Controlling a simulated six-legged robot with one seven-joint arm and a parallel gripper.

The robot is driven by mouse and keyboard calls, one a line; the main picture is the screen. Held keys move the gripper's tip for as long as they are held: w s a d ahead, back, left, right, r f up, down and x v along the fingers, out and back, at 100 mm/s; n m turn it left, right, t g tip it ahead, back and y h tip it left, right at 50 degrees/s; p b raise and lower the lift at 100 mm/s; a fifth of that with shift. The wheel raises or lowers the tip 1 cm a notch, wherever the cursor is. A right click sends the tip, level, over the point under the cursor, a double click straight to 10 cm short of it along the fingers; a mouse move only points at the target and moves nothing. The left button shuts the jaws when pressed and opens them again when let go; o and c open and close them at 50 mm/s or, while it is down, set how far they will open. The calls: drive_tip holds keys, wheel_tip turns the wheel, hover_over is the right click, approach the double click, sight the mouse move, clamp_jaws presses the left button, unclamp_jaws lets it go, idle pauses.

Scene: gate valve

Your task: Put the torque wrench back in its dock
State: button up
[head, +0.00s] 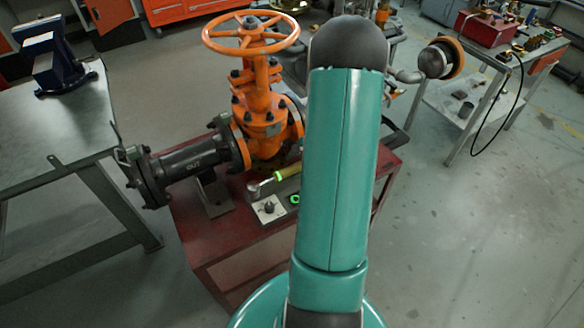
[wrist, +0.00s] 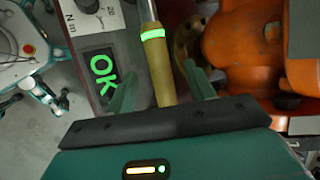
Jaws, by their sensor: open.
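The torque wrench (head: 288,172) shows in the head view beside the orange valve, its metal head near a grey panel and a green band on its handle. In the wrist view its tan handle (wrist: 160,72) runs between the two fingers of my gripper (wrist: 157,72). The fingers are open, one on each side of the handle with gaps. The grey panel (head: 268,208) has a dark knob and a display (wrist: 100,68) with a green OK in the wrist view. I cannot make out the dock, or whether the wrench rests in it. My arm hides the gripper in the head view.
The orange gate valve (head: 258,115) with its handwheel (head: 250,33) stands on a red stand (head: 235,240), close to the wrench; its orange body (wrist: 240,45) is right of the fingers. A steel bench (head: 50,120) is at left, a cart (head: 480,105) at right. Floor at lower right is clear.

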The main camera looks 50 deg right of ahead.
drive_tip(key=v, duration=1)
drive_tip(key=shift+r, duration=0.3)
drive_tip(key=shift+s+d, duration=0.1)
drive_tip(key=w+a+r+n+g, duration=0.1)
drive_tip(key=w+a+r+n, duration=0.2)
drive_tip(key=a+r+n, duration=0.5)
drive_tip(key=w+a+r+n+g, duration=0.1)
drive_tip(key=w+a+r, duration=0.3)
drive_tip(key=a, duration=0.7)
drive_tip(key=s+a+r+n+h, duration=0.1)
drive_tip(key=s+a+r+n, duration=0.2)
drive_tip(key=a, duration=0.3)
drive_tip(key=s+a+r+n+h, duration=0.1)
drive_tip(key=s+a+r+n, duration=0.3)
drive_tip(key=a, duration=0.1)
drive_tip(key=s+a+r+n+t, duration=0.1)
drive_tip(key=s+a+r+n, duration=0.2)
drive_tip(key=a, duration=0.3)
drive_tip(key=shift+s+a+r+n+h, duration=0.25)
drive_tip(key=shift+a+r+n+h, duration=0.2)
drive_tip(key=shift+n, duration=0.25)
